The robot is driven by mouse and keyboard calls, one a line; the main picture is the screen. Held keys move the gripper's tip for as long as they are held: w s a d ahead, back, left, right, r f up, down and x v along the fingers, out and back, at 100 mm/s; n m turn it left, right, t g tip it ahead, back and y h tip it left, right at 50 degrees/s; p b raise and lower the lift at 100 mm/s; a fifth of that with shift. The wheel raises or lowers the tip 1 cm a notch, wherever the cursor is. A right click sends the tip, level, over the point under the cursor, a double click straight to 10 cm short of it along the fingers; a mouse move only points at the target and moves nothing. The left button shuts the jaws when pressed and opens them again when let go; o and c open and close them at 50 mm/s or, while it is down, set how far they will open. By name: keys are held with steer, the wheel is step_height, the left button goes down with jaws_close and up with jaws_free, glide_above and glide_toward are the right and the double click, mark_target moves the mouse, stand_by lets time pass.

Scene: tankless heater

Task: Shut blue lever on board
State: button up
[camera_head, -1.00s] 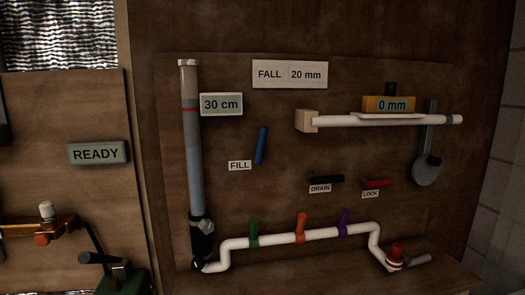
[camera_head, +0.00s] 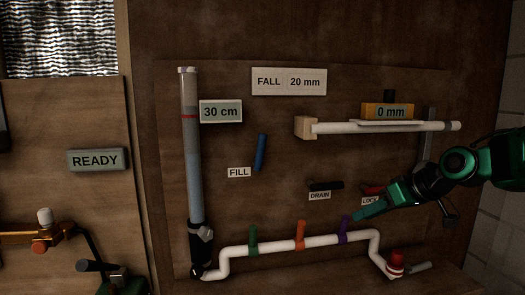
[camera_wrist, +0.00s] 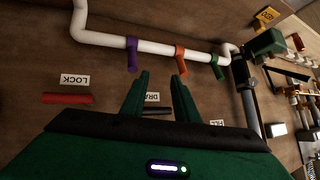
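The blue lever (camera_head: 261,152) stands nearly upright on the wooden board, just right of the FILL label (camera_head: 239,172). My gripper (camera_head: 358,214) has come in from the right, in front of the board near the LOCK label and the purple lever, well to the right of and below the blue lever. In the wrist view my gripper (camera_wrist: 159,76) has its two green fingers apart with nothing between them. The FILL label (camera_wrist: 217,122) is partly visible there; I cannot make out the blue lever in that view.
A black DRAIN lever (camera_head: 325,185) and red LOCK lever (camera_head: 371,190) lie between my gripper and the blue lever's height. Green (camera_head: 253,240), orange (camera_head: 300,235) and purple (camera_head: 344,229) levers stand on the white pipe (camera_head: 275,243). A clear tube (camera_head: 191,150) rises at left.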

steer(key=w+a+r+n+y, duration=0.4)
steer(key=w+a+r, duration=0.15)
steer(key=a, duration=0.45)
steer(key=n+g+y, duration=0.2)
steer(key=n+y, duration=0.2)
steer(key=y, duration=0.3)
glide_toward(262, 147)
steer(key=w, duration=0.1)
steer(key=x, duration=1)
steer(key=shift+w+a+f, duration=0.1)
steer(key=shift+w, duration=0.1)
jaws_close()
